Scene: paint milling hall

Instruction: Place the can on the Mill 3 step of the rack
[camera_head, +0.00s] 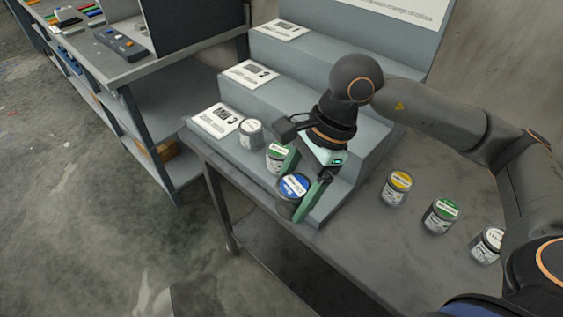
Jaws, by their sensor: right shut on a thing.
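The rack (372,135) is a grey stepped stand on the table. Its lowest step carries a card that reads Mill 3 (216,121). A can with a pale lid (250,133) and a green-lidded can (277,157) stand on that step beside the card. My right gripper (303,183) is shut on a blue-lidded can (292,188), at the near right end of the same step. The can's lower part overlaps the step's front edge; I cannot tell whether it touches the step. My left gripper is out of view.
A yellow-lidded can (397,187), another green-lidded can (440,214) and a white-lidded can (487,244) stand on the table (385,255) right of the rack. Cards lie on the middle step (250,73) and top step (280,30). A workbench (170,65) stands at the left.

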